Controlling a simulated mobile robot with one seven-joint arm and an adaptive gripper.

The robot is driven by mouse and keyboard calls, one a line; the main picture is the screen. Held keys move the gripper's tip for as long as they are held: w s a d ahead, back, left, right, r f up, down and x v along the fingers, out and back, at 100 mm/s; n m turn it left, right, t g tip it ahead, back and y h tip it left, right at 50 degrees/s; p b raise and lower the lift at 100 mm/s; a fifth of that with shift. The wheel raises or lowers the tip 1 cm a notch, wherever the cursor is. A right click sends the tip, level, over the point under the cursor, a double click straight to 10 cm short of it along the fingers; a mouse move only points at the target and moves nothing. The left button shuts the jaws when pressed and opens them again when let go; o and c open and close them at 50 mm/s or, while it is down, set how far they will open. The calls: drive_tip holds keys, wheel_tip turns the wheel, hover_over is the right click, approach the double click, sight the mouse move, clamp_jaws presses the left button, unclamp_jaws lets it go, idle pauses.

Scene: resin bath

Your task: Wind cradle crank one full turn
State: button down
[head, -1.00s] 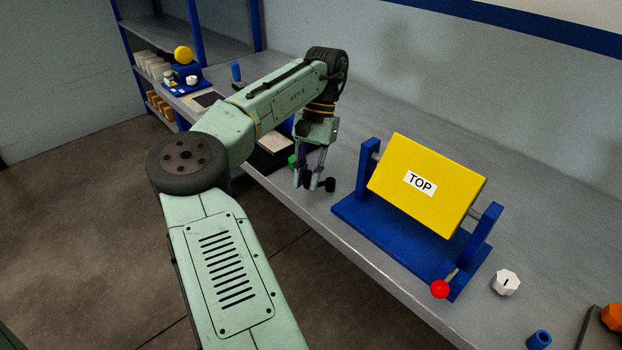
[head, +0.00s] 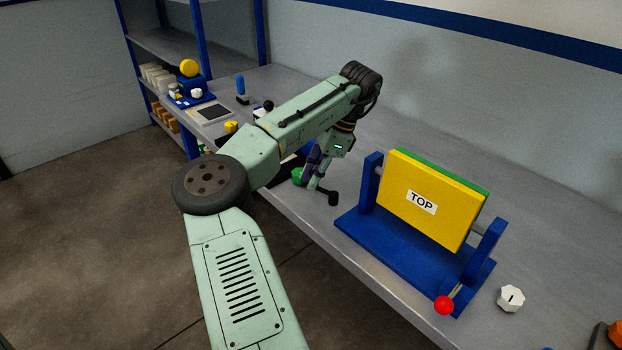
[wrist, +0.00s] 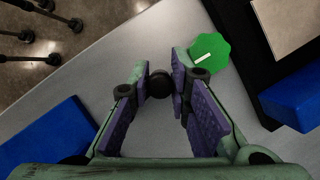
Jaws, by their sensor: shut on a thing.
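The cradle stands on the bench: a blue frame (head: 374,238) carrying a yellow panel (head: 405,183) labelled TOP, with a green layer (head: 440,168) showing behind its top edge. The panel leans steeply. The frame's blue base (wrist: 50,135) also shows at left.
A red ball handle (head: 443,305) is at the frame's front right, and a white knob (head: 510,298) lies beyond it. A green dial (wrist: 209,54) is close beside my fingers. Small items and a shelf rack stand at the far left. The bench behind the cradle is clear.

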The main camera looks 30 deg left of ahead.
drive_tip(key=m, duration=0.1)
drive_tip(key=w+m+t, duration=0.1)
drive_tip(key=m, duration=0.1)
drive_tip(key=shift+w+d+f+y, duration=0.15)
drive_tip(key=shift+w+d+y, duration=0.05)
drive_tip(key=shift+d+y, duration=0.1)
drive_tip(key=m, duration=0.1)
drive_tip(key=w+d+m+t, duration=0.1)
drive_tip(key=m, duration=0.1)
drive_tip(key=shift+w+m, duration=0.25)
drive_tip(key=shift+m, duration=0.05)
drive_tip(key=m, duration=0.1)
drive_tip(key=w+d+m+t, duration=0.1)
drive_tip(key=m, duration=0.1)
drive_tip(key=shift+t, duration=0.3)
drive_tip(key=shift+w+d+m+t, duration=0.15)
drive_tip(key=shift+d+m+t, duration=0.2)
drive_tip(key=shift+m, duration=0.55)
drive_tip(key=shift+w+d+m+t, duration=0.15)
drive_tip(key=shift+d+m+t, duration=0.15)
drive_tip(key=shift+m, duration=0.6)
drive_tip(key=shift+f, duration=0.1)
drive_tip(key=c, duration=1.8)
unclamp_jaws()
drive_tip(key=shift+c, duration=0.2)
drive_tip(key=o, duration=0.4)
drive_tip(key=shift+r, duration=0.2)
drive_tip(key=shift+c, duration=0.2)
